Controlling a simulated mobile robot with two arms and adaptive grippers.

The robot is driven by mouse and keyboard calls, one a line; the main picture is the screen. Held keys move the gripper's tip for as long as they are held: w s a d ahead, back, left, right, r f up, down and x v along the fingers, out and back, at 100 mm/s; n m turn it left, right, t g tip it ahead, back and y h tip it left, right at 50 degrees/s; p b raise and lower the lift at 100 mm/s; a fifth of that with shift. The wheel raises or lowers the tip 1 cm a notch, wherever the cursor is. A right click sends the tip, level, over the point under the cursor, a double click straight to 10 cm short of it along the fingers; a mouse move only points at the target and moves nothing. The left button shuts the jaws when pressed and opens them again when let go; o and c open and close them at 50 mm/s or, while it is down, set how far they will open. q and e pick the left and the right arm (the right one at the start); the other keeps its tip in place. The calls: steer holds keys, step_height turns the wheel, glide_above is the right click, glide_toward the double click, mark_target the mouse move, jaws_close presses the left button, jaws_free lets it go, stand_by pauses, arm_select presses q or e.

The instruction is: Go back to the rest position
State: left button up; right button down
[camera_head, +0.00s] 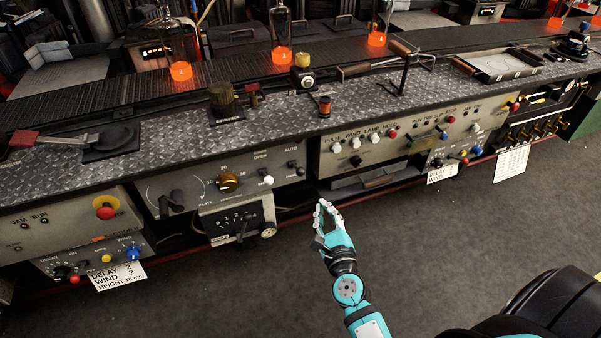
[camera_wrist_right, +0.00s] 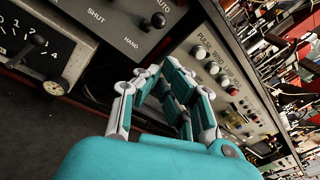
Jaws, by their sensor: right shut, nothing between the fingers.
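My right gripper (camera_head: 325,209) reaches up from the bottom of the head view, over the dark floor and just in front of the machine bench. Its fingers are shut with nothing between them. It also shows in the right wrist view (camera_wrist_right: 156,75), where its fingertips point toward the control panels and appear apart from them. My left gripper is in neither view.
The bench's metal top (camera_head: 260,120) runs across the view. Control panels line its front, with a dial box (camera_head: 238,221) and a knob panel (camera_head: 360,140) near my right gripper. Glowing glass bottles (camera_head: 180,70) stand behind. The floor (camera_head: 450,240) is clear.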

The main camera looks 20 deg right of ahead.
steer(key=s+a+f+n+g+y+p, duration=0.1)
steer(key=s+a+f+n+g+y, duration=0.2)
steer(key=f+n, duration=0.45)
steer(key=s+a+f+n+g, duration=0.25)
steer(key=s+f+n, duration=0.2)
steer(key=f, duration=0.55)
steer(key=s+a+f+n+g+y+p, duration=0.1)
steer(key=s+a+f+n+g+y, duration=0.15)
steer(key=f+n, duration=0.5)
steer(key=s+d+f+n+g, duration=0.1)
steer(key=s+f+n, duration=0.4)
steer(key=s, duration=0.5)
steer(key=s+d+f+n+g+h+p, duration=0.1)
steer(key=s+f+n+g, duration=0.3)
steer(key=s, duration=0.7)
steer(key=s+d+f+n+g, duration=0.2)
steer(key=s+f+n+g, duration=0.1)
steer(key=s+f+n, duration=0.4)
steer(key=s+f, duration=0.2)
steer(key=s, duration=0.1)
steer(key=shift+s+d, duration=0.15)
steer(key=shift+h, duration=0.25)
